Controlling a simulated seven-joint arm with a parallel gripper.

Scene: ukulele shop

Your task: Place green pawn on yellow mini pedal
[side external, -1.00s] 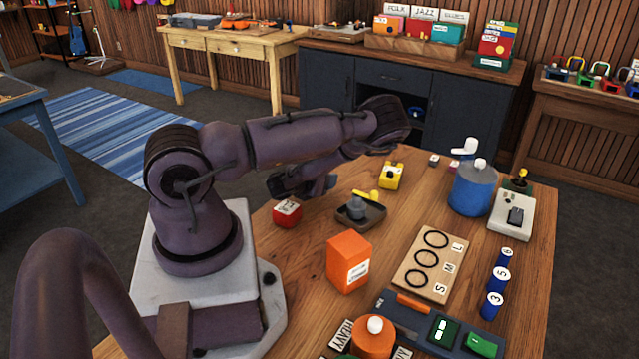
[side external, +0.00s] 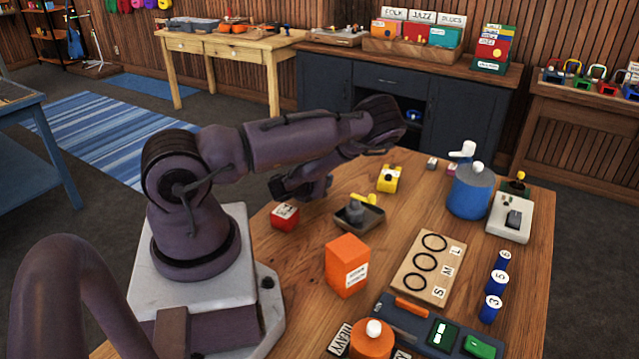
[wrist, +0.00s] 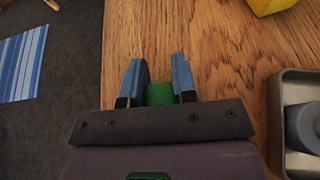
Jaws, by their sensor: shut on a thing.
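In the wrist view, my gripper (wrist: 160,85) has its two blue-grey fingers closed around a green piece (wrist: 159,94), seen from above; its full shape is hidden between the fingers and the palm. The side external view shows my gripper (side external: 303,188) low near the table's far left edge, and the green piece cannot be made out there. The yellow mini pedal (side external: 388,179) sits on the table to the right of my gripper, apart from it. A yellow corner of it shows at the top right of the wrist view (wrist: 272,5).
A dark tray (side external: 372,219) with a grey object stands right of my gripper, and a red box (side external: 285,217) is just below it in the picture. An orange box (side external: 347,266), ring board (side external: 428,267) and blue canister (side external: 470,192) stand farther off. Bare wood lies around the pedal.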

